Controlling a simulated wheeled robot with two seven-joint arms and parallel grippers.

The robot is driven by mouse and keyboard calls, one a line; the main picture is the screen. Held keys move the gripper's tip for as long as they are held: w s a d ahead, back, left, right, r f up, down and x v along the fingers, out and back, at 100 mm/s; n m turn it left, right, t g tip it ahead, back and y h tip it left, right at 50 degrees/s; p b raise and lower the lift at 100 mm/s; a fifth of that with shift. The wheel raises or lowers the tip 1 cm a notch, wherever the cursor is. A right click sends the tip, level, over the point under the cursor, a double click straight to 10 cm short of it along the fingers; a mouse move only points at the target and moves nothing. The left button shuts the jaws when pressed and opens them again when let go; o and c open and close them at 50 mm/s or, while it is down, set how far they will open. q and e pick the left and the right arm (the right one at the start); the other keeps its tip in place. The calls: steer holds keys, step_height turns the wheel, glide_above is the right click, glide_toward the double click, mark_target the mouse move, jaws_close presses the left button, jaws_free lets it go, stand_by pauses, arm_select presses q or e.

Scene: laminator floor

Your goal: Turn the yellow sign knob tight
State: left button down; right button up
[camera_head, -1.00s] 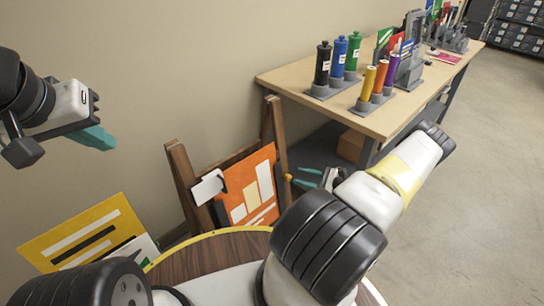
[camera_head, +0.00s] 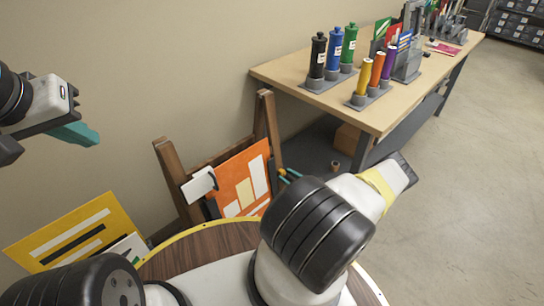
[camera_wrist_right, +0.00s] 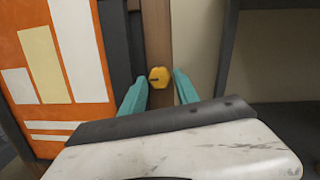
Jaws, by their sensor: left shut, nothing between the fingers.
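The yellow knob (camera_wrist_right: 159,77) sits on a brown wooden post beside the orange sign (camera_wrist_right: 62,60) in the right wrist view. In the head view the knob (camera_head: 283,172) is a small spot at the right edge of the easel. My right gripper (camera_wrist_right: 160,81) is open, its teal fingers on either side of the knob, with gaps left and right. Whether the fingertips reach the knob's depth is unclear. In the head view my right arm hides most of this gripper. My left gripper (camera_head: 76,133) is shut and empty, in the air at the left.
The orange sign leans on a wooden easel (camera_head: 178,185) by the wall. A yellow sign (camera_head: 75,232) leans at the lower left. A workbench (camera_head: 310,101) with bottles stands at the back right. A round wooden top (camera_head: 205,245) lies in front. Open floor is at the right.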

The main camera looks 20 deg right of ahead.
steer(key=shift+w+a, duration=0.1)
steer(key=shift+w, duration=0.05)
jaws_close()
